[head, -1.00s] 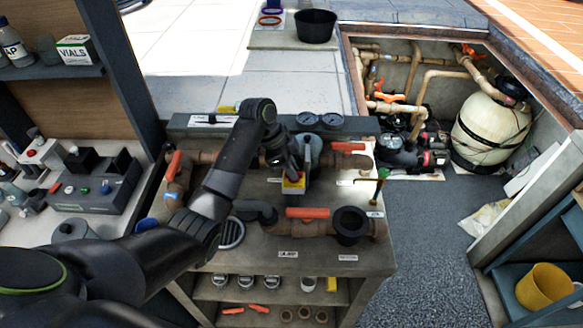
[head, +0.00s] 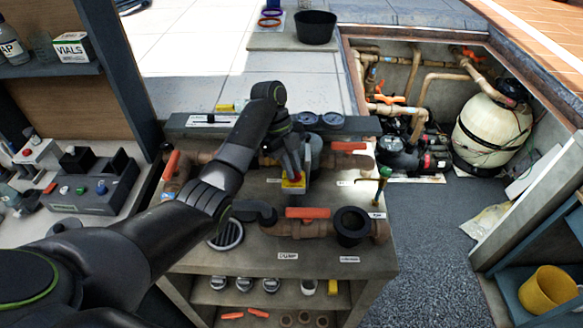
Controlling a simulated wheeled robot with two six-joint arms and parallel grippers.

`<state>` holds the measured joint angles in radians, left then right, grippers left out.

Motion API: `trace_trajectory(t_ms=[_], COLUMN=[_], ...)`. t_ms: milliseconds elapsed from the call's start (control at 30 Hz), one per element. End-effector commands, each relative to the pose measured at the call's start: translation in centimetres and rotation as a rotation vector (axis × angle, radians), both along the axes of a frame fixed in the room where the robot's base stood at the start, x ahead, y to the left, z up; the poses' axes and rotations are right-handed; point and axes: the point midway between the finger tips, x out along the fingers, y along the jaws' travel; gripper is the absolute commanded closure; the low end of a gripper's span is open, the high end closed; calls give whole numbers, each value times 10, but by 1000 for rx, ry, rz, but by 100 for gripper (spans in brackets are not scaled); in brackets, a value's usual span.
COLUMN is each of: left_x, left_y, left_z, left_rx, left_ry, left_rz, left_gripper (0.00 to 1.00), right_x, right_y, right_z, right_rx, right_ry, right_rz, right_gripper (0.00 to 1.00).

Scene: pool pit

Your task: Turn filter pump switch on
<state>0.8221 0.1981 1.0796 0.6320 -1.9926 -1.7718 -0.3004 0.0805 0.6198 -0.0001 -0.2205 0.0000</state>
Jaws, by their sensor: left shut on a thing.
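My right gripper is not in view.
Brown pipes with orange handles (head: 307,213) run along the bench. A black open fitting (head: 352,227) and a green-handled valve (head: 383,174) stand to the right. Two gauges (head: 320,119) are behind. A grey control box (head: 95,190) sits at left.

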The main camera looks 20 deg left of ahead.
Motion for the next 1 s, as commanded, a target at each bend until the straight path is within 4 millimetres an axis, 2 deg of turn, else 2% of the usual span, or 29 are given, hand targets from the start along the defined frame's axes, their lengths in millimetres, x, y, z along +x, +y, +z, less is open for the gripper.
trace_trajectory(t_ms=[600, 1000], left_x=[1, 1], left_y=[-3, -4], left_z=[-1, -3], left_rx=[-1, -1], left_ry=[8, 5], left_rz=[-568, -795], left_gripper=[100, 100], right_x=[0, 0], right_y=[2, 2], right_z=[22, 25], right_rx=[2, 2], right_ry=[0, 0], right_rz=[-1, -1], right_gripper=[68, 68])
